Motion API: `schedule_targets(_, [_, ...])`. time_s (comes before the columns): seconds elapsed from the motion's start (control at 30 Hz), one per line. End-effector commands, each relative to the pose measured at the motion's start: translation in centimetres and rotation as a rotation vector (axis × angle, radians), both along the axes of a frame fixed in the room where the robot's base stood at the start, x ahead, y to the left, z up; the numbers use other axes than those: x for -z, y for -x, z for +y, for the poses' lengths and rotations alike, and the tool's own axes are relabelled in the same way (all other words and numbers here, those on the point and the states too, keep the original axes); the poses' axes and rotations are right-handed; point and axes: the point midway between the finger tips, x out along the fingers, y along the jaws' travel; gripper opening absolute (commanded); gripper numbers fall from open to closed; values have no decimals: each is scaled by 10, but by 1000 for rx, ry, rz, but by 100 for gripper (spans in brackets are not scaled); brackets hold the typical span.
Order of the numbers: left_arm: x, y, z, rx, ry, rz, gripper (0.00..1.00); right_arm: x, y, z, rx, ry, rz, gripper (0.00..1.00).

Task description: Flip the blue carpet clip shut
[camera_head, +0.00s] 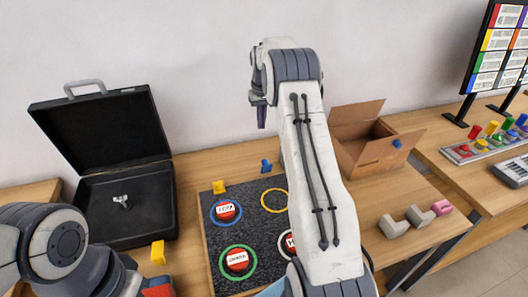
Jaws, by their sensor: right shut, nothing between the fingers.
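The blue carpet clip (266,166) is a small piece at the back edge of the dark carpet (250,185). It looks upright, but it is too small to tell how far its flap is open. My right gripper (262,117) is shut and empty, pointing down in the air above and behind the clip, apart from it. My right arm hides the right part of the carpet. My left arm is at the lower left; its fingertips are not in view.
A yellow clip (219,187) is at the carpet's back left corner, and a yellow block (158,252) lies left of it. Red buttons sit in coloured rings on the carpet. An open black case (125,205) stands left, an open cardboard box (372,150) right.

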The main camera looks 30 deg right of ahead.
Motion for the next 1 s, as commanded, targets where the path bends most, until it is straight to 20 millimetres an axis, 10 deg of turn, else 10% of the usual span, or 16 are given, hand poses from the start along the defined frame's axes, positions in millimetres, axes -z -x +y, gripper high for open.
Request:
schedule_targets(0.27, [-3,0,0,0,0,0,0,12,-1,1,-1,-2,4,0])
schedule_targets(0.7, [-26,0,0,0,0,0,0,100,-9,-1,-1,-2,5,0])
schedule_targets(1.0, [-38,0,0,0,0,0,0,108,18,7,-1,0,1,0])
